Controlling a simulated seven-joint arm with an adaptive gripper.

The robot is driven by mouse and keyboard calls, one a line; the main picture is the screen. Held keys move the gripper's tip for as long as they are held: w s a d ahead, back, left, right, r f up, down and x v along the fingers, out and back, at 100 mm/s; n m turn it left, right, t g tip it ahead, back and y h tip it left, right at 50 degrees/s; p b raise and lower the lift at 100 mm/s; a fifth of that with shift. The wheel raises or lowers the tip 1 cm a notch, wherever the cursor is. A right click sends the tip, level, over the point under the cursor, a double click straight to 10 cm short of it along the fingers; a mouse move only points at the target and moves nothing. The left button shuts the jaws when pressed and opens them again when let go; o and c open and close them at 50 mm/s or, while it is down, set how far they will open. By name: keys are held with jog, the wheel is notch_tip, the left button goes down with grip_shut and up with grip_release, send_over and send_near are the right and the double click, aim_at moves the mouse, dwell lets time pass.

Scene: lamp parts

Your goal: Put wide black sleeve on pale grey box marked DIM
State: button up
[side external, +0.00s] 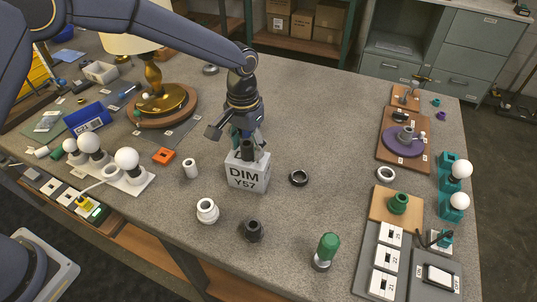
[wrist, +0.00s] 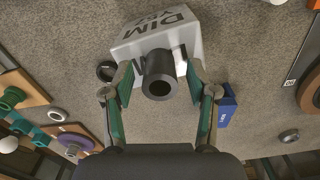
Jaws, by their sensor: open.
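The pale grey box marked DIM Y57 (side external: 247,178) stands on the grey table in the side view. It also shows at the top of the wrist view (wrist: 182,40). A wide black sleeve (wrist: 158,75) stands on the box's top, its open end facing the wrist camera. The sleeve (side external: 247,148) is partly hidden by my gripper in the side view. My gripper (wrist: 160,72) is open above the box, with one finger on each side of the sleeve. Gaps appear between the fingers and the sleeve, though exact contact at the far side is hidden.
A black ring (side external: 299,177) lies right of the box. A black fitting (side external: 253,231) and a white one (side external: 207,211) stand in front. A white cylinder (side external: 190,168) is left. A brass lamp (side external: 156,92) stands back left. Table behind the ring is clear.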

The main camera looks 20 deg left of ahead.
aim_at(246, 143)
jog(key=s+a+r+t, duration=0.1)
jog(key=s+a+r, duration=0.15)
jog(key=r, duration=0.65)
jog(key=s+a+r, duration=0.1)
jog(key=a+r, duration=0.2)
jog(key=r, duration=0.6)
jog(key=s+a+r+t, duration=0.2)
jog(key=s+a+r, duration=0.3)
jog(key=s+a, duration=0.15)
jog(key=s+a+f+n+t, duration=0.1)
jog(key=s+a, duration=0.3)
jog(key=s, duration=0.3)
jog(key=s+a+f+t, duration=0.1)
jog(key=s+a+f, duration=0.1)
jog(key=s+a, duration=0.3)
jog(key=s, duration=0.3)
jog(key=shift+n+t, duration=0.3)
jog(key=shift+n, duration=0.1)
